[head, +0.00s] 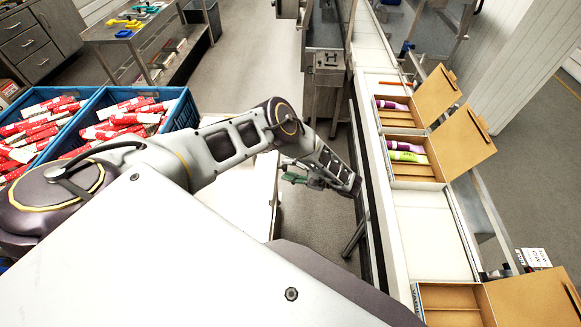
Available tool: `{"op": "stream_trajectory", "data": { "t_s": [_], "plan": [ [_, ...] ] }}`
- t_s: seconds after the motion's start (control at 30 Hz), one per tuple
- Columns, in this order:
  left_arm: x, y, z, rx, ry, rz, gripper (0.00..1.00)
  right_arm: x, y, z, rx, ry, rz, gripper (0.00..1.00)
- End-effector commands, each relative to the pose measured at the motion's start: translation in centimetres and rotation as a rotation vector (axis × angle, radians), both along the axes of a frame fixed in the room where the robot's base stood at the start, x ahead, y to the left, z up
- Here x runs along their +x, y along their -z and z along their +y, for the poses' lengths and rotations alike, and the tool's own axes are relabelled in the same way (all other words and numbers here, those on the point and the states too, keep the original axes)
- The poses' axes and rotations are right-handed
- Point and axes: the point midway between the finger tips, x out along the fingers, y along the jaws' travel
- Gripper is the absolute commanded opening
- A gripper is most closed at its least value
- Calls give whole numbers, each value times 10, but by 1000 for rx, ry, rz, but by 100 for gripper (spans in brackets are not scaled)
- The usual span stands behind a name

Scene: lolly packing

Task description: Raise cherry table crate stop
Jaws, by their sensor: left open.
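Two blue crates stand side by side at the left, the near one (66,146) and the far one (186,104). Both are filled with red and white packs (128,112), which I take for the cherry ones. My left arm reaches past the crates to the right. My left gripper (296,177) is open, small and partly covered by its own wrist, over the gap between the white table (247,190) and the conveyor. I see nothing held in it. My right gripper is not in view. I cannot make out a crate stop.
Grey floor is free between.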

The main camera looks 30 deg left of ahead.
Motion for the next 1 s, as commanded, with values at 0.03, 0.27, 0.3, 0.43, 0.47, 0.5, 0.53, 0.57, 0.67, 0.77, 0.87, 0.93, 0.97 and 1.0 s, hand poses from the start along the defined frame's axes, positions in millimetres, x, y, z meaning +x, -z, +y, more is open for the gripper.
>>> {"op": "stream_trajectory", "data": {
  "t_s": [0.03, 0.27, 0.3, 0.43, 0.47, 0.5, 0.53, 0.57, 0.67, 0.77, 0.87, 0.93, 0.97, 1.0],
  "plan": [
    [0, 0, 0, 0, 0, -1, 50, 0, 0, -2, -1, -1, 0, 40],
    [1, -1, -3, 1, 0, -1, 50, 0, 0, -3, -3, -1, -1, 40],
    [1, -1, -4, 1, 0, -1, 50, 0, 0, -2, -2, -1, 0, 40],
    [2, -2, -11, 1, 1, -1, 50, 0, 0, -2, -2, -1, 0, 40],
    [2, -2, -14, 2, 2, -1, 50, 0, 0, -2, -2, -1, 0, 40],
    [3, -3, -17, 1, 2, -1, 50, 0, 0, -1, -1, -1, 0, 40],
    [3, -3, -19, 2, 2, -1, 50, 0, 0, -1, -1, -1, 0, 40],
    [4, -3, -21, 1, 1, -2, 50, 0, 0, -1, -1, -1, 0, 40],
    [5, -4, -30, 1, 2, -2, 50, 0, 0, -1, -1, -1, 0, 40],
    [6, -5, -39, 2, 1, -2, 50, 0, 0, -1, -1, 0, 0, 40],
    [7, -6, -48, 0, 2, -1, 50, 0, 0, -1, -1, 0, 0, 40],
    [8, -7, -54, 1, 2, -2, 50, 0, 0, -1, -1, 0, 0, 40],
    [9, -7, -56, 1, 2, -1, 50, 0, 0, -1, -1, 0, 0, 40],
    [9, -8, -59, 2, 2, 0, 50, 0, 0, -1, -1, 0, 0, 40]
  ]
}}
